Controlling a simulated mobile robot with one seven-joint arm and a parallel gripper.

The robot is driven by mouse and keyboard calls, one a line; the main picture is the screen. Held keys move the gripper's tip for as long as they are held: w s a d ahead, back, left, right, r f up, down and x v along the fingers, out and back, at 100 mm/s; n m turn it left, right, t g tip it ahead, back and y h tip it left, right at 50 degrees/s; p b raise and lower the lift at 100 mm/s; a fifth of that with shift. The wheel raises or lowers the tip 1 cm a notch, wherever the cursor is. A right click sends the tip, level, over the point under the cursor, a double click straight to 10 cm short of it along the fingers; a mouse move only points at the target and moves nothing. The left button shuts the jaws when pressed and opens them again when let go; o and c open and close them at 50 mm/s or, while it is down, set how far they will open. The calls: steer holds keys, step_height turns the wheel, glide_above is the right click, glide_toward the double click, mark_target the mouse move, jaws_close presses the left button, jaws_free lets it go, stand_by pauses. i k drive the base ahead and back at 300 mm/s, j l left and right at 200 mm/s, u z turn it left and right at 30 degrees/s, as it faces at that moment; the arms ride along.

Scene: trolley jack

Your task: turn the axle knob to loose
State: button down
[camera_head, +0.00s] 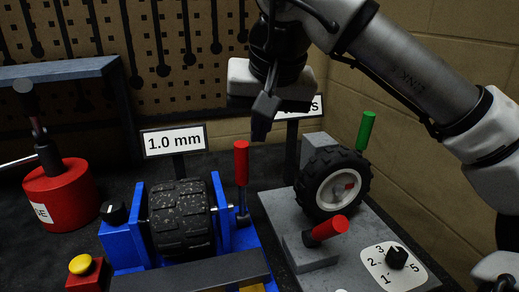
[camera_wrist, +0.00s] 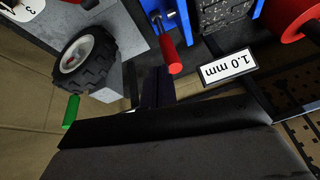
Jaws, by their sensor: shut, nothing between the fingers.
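A black knob (camera_head: 115,213) with a white mark sits on the left of the blue frame (camera_head: 219,205), beside a black treaded roller (camera_head: 181,220). I cannot read its label, so I cannot tell for sure that it is the axle knob. Another black knob (camera_head: 396,257) sits on a white numbered dial plate (camera_head: 412,275) at the lower right. My gripper (camera_head: 261,128) is shut and empty, pointing down above and behind the red-handled lever (camera_head: 242,163). Its dark fingers show in the wrist view (camera_wrist: 157,88), near the red handle (camera_wrist: 169,52) but apart from it.
A wheel (camera_head: 333,184) stands on a grey block, with a green handle (camera_head: 366,131) behind and a red handle (camera_head: 327,228) in front. A "1.0 mm" sign (camera_head: 174,141) stands behind the roller. A red cylinder (camera_head: 61,194) and a yellow-topped button (camera_head: 80,265) are at left.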

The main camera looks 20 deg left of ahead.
mark_target(112, 211)
steer(key=k+l, duration=0.75)
steer(key=l, duration=0.25)
